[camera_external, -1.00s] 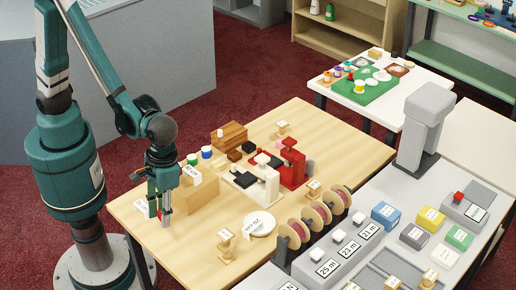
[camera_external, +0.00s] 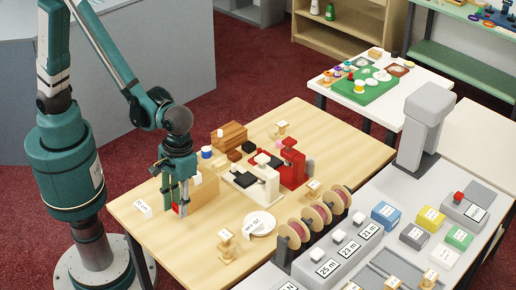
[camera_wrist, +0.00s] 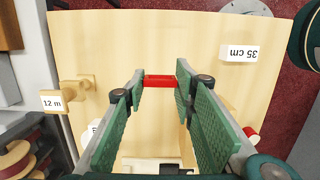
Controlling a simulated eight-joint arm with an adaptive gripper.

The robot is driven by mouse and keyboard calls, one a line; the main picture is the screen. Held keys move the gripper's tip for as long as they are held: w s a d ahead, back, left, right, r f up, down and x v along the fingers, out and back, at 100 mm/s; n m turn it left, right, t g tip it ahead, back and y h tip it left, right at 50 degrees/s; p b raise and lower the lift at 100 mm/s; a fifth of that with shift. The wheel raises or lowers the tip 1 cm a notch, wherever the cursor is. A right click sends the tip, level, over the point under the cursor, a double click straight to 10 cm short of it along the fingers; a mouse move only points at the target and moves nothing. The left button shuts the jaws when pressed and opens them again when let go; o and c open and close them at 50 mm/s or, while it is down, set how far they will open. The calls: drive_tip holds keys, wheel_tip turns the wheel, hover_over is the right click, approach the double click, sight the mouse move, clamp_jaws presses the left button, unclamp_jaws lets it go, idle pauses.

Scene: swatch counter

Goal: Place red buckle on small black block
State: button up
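The red buckle (camera_external: 176,209) is a small red bar between the fingertips of my gripper (camera_external: 176,204). In the wrist view the red buckle (camera_wrist: 164,82) spans the gap between the green finger pads, and my gripper (camera_wrist: 163,90) is shut on it. It is held low over the left part of the wooden table; a gap beneath it is hard to judge.
A tan box (camera_external: 204,190) stands right beside my gripper. A white press (camera_external: 250,195) and a red press (camera_external: 294,168) stand near the dark blocks. A white roll (camera_external: 259,223), wooden spools (camera_external: 303,225) and a labelled white block (camera_external: 144,208) also stand on the table (camera_external: 180,250).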

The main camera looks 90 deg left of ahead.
drive_tip(key=w+a+n, duration=0.5)
drive_tip(key=w+a, duration=0.3)
drive_tip(key=a, duration=0.2)
wheel_tip(320, 180, up, 3)
drive_tip(key=n+t, duration=0.2)
drive_tip(key=n, duration=1.1)
hover_over(249, 145)
drive_tip(key=shift+s+a+f+p, duration=0.15)
drive_tip(key=shift+a+p, duration=0.05)
drive_tip(key=shift+p, duration=0.2)
drive_tip(key=shift+f, duration=0.1)
drive_tip(key=shift+f+b, duration=0.4)
drive_tip(key=shift+f, duration=2.65)
drive_tip(key=shift+f, duration=1.9)
